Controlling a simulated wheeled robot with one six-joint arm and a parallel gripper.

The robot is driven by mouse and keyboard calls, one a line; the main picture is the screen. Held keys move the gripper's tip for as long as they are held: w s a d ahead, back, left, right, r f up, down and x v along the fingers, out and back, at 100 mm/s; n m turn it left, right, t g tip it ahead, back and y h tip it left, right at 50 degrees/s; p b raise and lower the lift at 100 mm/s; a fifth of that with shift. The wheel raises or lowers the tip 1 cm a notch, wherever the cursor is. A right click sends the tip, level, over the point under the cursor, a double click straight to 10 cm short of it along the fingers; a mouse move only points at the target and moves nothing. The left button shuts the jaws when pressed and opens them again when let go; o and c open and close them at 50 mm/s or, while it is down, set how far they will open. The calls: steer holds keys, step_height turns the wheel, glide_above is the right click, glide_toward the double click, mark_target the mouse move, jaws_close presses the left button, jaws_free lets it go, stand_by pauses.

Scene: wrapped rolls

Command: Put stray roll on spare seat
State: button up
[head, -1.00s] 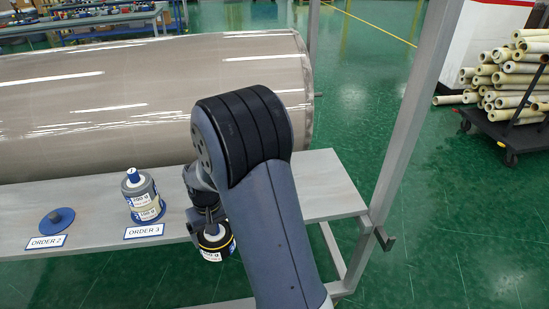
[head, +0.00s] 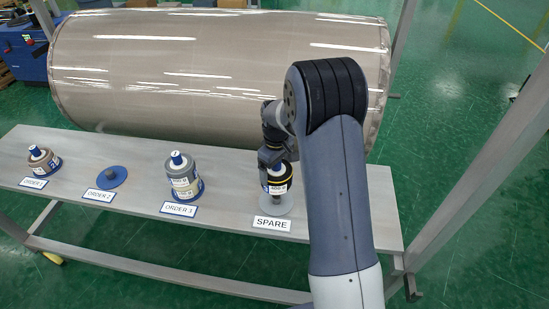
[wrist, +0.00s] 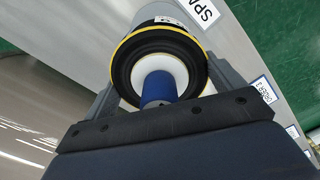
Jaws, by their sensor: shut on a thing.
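The stray roll (head: 278,188) is black with a yellow rim and a white label. In the wrist view the roll (wrist: 128,66) shows a white core and a blue plug end-on. My gripper (head: 272,160) is shut on it, with a finger on each side. The roll looks upright over the grey spare seat (head: 282,210), behind the SPARE sign (head: 272,224). I cannot tell whether the roll touches the seat or hangs just above it.
On the grey table (head: 235,180), a brown roll (head: 43,163) stands at ORDER 1. ORDER 2 has a bare blue seat (head: 112,178). Stacked rolls (head: 183,185) stand at ORDER 3. A large wrapped cylinder (head: 220,75) lies behind the table.

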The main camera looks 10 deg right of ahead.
steer(key=shift+s+f, duration=0.1)
steer(key=shift+f, duration=0.25)
steer(key=shift+f+b, duration=3.2)
steer(key=shift+f, duration=1.2)
steer(key=o, duration=1)
step_height(320, 180, up, 11)
steer(key=shift+f+b, duration=0.1)
steer(key=shift+b, duration=0.4)
